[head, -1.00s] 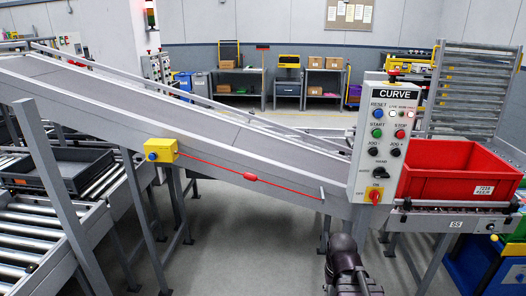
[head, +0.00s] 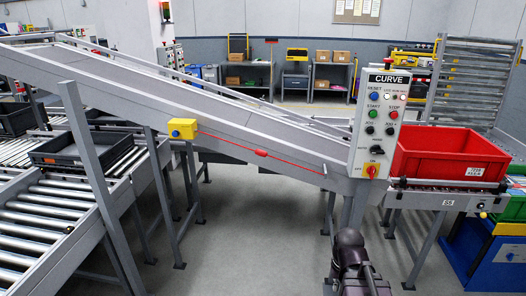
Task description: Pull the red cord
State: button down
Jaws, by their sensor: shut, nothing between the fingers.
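The red cord (head: 225,143) runs along the side of the sloping conveyor. It starts at a yellow switch box (head: 183,130) with a blue button and slopes down to the right to a small post (head: 324,170) near the control panel. A red oval grip (head: 261,153) sits on the cord near its middle. The cord looks straight and nothing touches it. A dark part of my arm shows at the bottom, right of centre, below and apart from the cord. My gripper's fingers do not show.
The "CURVE" control panel (head: 378,125) stands right of the cord's end. A red bin (head: 450,152) sits on rollers beside it. A grey upright post (head: 90,170) and roller conveyor (head: 55,215) with a dark tray (head: 75,160) are at left. Floor (head: 250,240) below the cord is clear.

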aim_at(259, 152)
jog(key=k, duration=0.15)
jog(key=u, duration=0.25)
jog(key=i, duration=1.3)
jog(key=z, duration=0.25)
